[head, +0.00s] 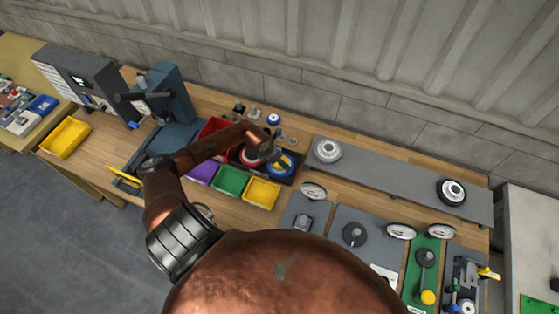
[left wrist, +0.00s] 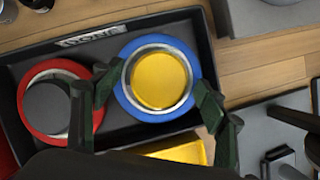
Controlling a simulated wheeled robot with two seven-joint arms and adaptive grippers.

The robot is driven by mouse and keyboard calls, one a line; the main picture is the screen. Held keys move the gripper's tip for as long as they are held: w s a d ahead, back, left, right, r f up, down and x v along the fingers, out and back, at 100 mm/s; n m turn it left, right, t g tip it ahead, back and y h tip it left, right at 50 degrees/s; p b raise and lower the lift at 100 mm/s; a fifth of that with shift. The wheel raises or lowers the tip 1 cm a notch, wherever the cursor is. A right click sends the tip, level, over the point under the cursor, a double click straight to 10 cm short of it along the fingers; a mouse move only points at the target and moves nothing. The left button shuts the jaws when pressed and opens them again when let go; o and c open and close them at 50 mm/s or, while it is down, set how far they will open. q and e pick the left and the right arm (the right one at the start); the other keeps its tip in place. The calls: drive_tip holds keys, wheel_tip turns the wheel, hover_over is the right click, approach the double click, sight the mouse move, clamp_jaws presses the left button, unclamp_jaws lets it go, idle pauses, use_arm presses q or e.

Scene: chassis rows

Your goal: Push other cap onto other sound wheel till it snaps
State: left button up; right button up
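A blue ring-shaped piece with a yellow centre (left wrist: 160,80), which looks like a cap, lies in a black tray (left wrist: 40,30); it also shows in the head view (head: 281,164). A red ring with a grey centre (left wrist: 46,106) lies to its left. My left gripper (left wrist: 157,85) is over the blue piece, with one dark finger on each side of it. Whether the fingers touch it I cannot tell. On the grey board stand a pale wheel (head: 327,150) and a dark-tyred wheel with a white centre (head: 452,191). My right gripper is not in view.
Purple, green (head: 230,181) and yellow (head: 262,193) bins line the front of the tray, with a red bin (head: 214,128) to its left. Small parts stand behind it. Gauges and fixtures fill the right bench front. The board between the wheels is clear.

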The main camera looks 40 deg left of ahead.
use_arm(q)
drive_tip(key=v, duration=1.2)
idle(0.6)
